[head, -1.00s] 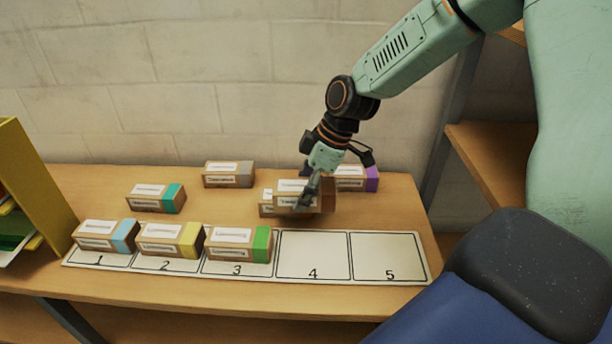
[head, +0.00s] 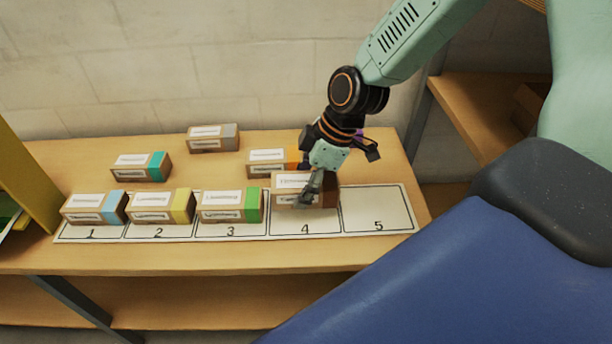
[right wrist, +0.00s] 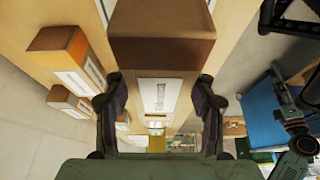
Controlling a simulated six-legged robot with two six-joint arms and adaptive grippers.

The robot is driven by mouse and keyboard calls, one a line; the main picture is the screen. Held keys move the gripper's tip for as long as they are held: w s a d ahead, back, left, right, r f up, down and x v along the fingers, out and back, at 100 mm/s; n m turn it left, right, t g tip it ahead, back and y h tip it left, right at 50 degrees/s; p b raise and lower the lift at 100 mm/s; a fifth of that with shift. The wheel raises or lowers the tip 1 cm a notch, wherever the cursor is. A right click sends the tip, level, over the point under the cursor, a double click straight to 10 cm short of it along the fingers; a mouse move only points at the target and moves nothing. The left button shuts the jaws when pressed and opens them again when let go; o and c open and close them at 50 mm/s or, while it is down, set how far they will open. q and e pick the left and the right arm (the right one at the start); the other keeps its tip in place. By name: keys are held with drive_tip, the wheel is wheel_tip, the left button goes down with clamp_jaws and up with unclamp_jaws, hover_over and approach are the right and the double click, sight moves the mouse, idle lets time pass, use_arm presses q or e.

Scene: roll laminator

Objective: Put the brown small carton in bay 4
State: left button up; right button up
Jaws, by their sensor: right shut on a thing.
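The brown small carton (head: 291,182) has a white label and a dark brown end. My right gripper (head: 314,190) is shut on it, and the carton is over bay 4 (head: 305,228) of the numbered mat. I cannot tell whether it touches the mat. In the right wrist view the carton (right wrist: 160,52) sits between the two fingers (right wrist: 160,100), its brown end toward the camera.
Bays 1 to 3 hold cartons with blue (head: 95,208), yellow (head: 161,206) and green (head: 230,205) ends. Bay 5 (head: 376,210) is empty. Behind stand cartons with teal (head: 141,167), grey (head: 213,138) and orange (head: 268,162) ends; a purple one is mostly hidden.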

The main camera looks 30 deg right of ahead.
drive_tip(key=shift+w+a+f, duration=0.1)
drive_tip(key=shift+w, duration=0.45)
drive_tip(key=shift+s+f+b, duration=0.15)
drive_tip(key=shift+f+b, duration=0.2)
drive_tip(key=shift+b, duration=0.1)
drive_tip(key=shift+f+b, duration=0.35)
wheel_tip(320, 180, down, 3)
drive_tip(key=shift+r+b, duration=0.2)
drive_tip(key=shift+b, duration=0.95)
drive_tip(key=shift+f+b, duration=0.25)
drive_tip(key=shift+b, duration=0.05)
drive_tip(key=shift+r, duration=0.1)
drive_tip(key=o, duration=1.6)
drive_tip(key=shift+c, duration=0.2)
